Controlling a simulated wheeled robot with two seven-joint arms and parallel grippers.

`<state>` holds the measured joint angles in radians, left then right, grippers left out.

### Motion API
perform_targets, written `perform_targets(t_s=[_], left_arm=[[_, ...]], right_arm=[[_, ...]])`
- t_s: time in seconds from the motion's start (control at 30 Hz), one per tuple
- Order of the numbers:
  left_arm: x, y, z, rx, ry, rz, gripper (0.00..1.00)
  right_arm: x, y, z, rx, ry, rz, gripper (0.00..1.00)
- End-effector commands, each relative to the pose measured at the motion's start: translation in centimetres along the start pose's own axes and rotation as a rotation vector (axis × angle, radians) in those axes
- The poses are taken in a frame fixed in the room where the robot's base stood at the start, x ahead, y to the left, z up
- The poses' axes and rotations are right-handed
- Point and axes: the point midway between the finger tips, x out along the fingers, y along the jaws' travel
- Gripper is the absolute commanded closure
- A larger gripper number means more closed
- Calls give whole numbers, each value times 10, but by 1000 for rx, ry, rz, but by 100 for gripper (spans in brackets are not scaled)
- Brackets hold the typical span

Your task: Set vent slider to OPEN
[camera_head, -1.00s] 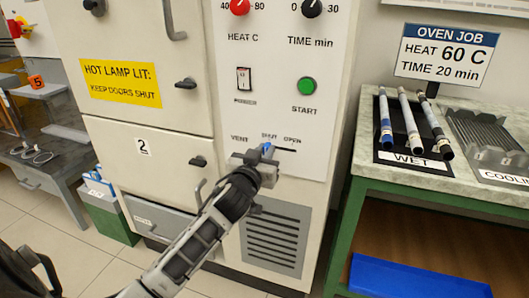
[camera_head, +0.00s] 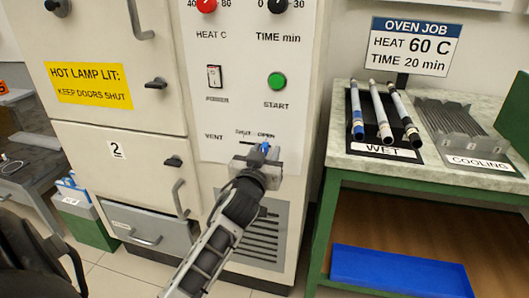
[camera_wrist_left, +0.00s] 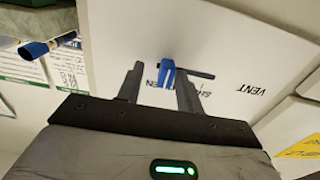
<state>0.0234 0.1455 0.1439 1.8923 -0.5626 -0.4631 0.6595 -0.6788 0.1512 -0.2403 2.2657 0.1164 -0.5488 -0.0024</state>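The vent slider's blue knob (camera_head: 265,147) sits on the oven's white control panel, below the OPEN label, toward the right end of its slot. In the left wrist view the blue knob (camera_wrist_left: 166,74) stands between the fingers, and the dark slot (camera_wrist_left: 200,74) runs off toward the VENT label. My left gripper (camera_head: 262,156) is at the panel with its fingers apart, one on each side of the knob. The right-hand finger in the wrist view is close to the knob; contact cannot be told. The left gripper (camera_wrist_left: 160,84) partly hides the labels. My right gripper is not in view.
A green START button (camera_head: 277,81) and a POWER switch (camera_head: 214,76) are above the slider. A green-framed table (camera_head: 345,170) to the right bears a WET rack with rods and a COOLING rack (camera_head: 460,125). A blue tray (camera_head: 400,270) lies below. Oven doors are shut.

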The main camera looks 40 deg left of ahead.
Motion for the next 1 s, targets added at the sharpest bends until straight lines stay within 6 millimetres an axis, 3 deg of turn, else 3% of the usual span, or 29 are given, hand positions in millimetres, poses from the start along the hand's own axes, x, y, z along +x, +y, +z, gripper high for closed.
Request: perform_targets(t_s=[0.27, 0.5, 0.7, 1.0], left_arm=[[-8, -1, 0, 0, -1, -2, 64], [-48, -1, 1, -2, -3, -2, 64], [-71, 0, 1, -1, -2, -1, 64], [-75, 0, 0, 1, 1, -1, 64]], right_arm=[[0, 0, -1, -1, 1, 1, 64], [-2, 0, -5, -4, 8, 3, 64], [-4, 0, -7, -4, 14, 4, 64], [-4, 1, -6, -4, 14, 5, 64]])
